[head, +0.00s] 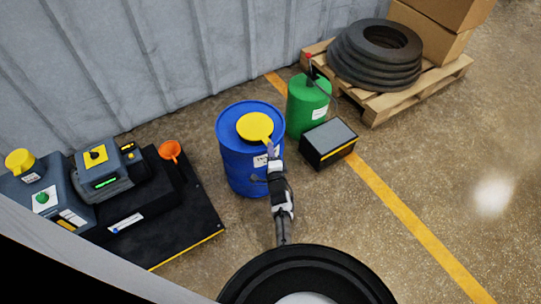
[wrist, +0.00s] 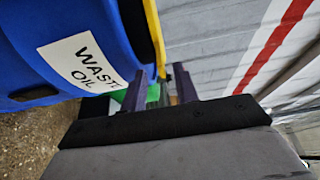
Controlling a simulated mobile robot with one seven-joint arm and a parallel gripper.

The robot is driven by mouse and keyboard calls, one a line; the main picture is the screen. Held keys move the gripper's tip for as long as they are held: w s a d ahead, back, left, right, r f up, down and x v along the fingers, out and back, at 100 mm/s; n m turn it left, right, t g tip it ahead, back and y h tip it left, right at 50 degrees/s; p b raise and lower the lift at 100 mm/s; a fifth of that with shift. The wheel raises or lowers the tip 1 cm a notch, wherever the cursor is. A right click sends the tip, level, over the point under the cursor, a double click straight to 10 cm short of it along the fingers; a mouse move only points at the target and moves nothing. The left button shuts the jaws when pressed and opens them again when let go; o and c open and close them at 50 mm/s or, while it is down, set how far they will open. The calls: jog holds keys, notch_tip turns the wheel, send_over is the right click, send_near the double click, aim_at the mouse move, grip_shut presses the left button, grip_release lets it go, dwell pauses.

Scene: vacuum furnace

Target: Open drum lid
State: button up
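The blue drum (head: 240,170) stands upright on the floor left of centre in the head view. Its round yellow lid (head: 254,126) lies flat on top, with a tab pointing toward me. My gripper (head: 270,150) is at the drum's near rim, by that tab. In the wrist view the drum (wrist: 50,25), with a white "WASTE OIL" label (wrist: 80,62), fills the upper left, and the lid's yellow edge (wrist: 154,35) runs down toward the fingers. My fingers (wrist: 160,88) stand apart, with the edge's lower end near their gap. Contact with the tab cannot be told.
A green drum (head: 306,108) and a dark box (head: 328,143) stand close on the right. A pallet with tires (head: 375,55) is behind. A black platform with equipment and an orange funnel (head: 170,150) lies left. A corrugated wall (head: 150,55) is behind; the right floor is clear.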

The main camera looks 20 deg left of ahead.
jog(key=shift+w+a, duration=0.15)
jog(key=shift+w, duration=0.1)
grip_shut()
jog(key=shift+r, duration=0.2)
